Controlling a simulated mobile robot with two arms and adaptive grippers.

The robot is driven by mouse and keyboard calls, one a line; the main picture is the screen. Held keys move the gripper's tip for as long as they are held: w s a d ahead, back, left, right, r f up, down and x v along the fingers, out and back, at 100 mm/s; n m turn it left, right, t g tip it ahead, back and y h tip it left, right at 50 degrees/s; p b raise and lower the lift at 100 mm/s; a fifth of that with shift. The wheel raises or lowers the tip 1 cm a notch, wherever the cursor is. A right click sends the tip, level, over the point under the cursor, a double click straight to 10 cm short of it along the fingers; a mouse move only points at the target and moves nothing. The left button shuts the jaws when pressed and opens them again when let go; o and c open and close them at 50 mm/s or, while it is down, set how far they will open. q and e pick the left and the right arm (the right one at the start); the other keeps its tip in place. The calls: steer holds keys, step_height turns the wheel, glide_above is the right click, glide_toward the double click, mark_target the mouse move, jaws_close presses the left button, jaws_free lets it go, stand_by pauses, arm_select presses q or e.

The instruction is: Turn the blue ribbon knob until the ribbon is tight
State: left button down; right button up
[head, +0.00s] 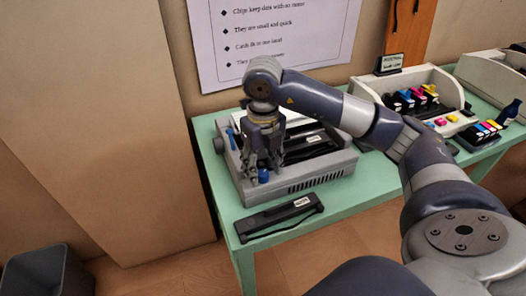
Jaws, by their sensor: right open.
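A grey printer (322,165) with dark slots stands at the left end of the green table. A small blue knob (264,175) shows at its front left, below my right gripper. My right gripper (262,168) points down over the printer's left part, with its fingers open close around or just above the blue knob; I cannot tell whether they touch it. A blue lever-like piece (231,138) stands at the printer's left edge. A black ribbon cartridge (280,216) with a white label lies on the table in front of the printer. My left gripper is not in view.
A beige printer (437,82) with coloured ink cartridges stands to the right, with a dark sign (389,64) behind it. A dark bin (48,272) stands on the floor at lower left.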

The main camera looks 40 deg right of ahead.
mark_target(263, 173)
step_height(263, 173, up, 11)
steer(key=shift+r, duration=0.15)
stand_by(0.4)
steer(key=shift+c, duration=0.6)
